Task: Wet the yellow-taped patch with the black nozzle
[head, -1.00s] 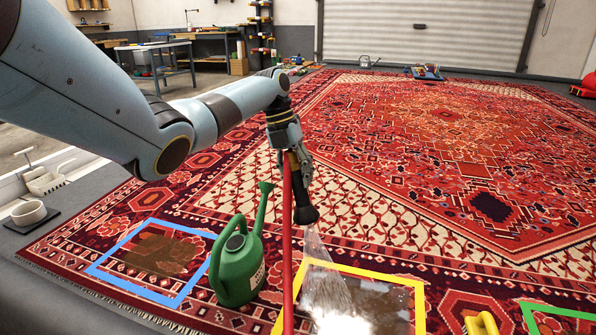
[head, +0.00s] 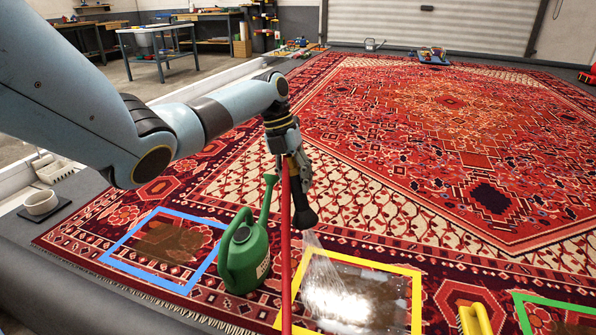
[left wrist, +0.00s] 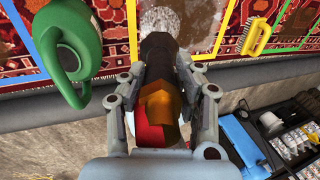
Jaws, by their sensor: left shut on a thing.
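The black nozzle (head: 303,208) is on a red hose (head: 286,250) and points down at the rug. My left gripper (head: 299,172) is shut on it; in the left wrist view both fingers close around the nozzle (left wrist: 158,60). A spray of water (head: 318,255) leaves the nozzle and falls inside the yellow-taped patch (head: 416,300). The patch has a bright wet sheen in its left and middle part and brown, darker rug at its right. In the left wrist view the spray (left wrist: 175,18) lands between the yellow tape lines (left wrist: 133,30). My right gripper is not in view.
A green watering can (head: 245,258) stands on the rug just left of the hose, near the yellow tape. A blue-taped patch (head: 125,238) lies left, a green-taped patch (head: 521,312) right. A yellow-handled brush (head: 474,318) lies between yellow and green. The rug beyond is largely clear.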

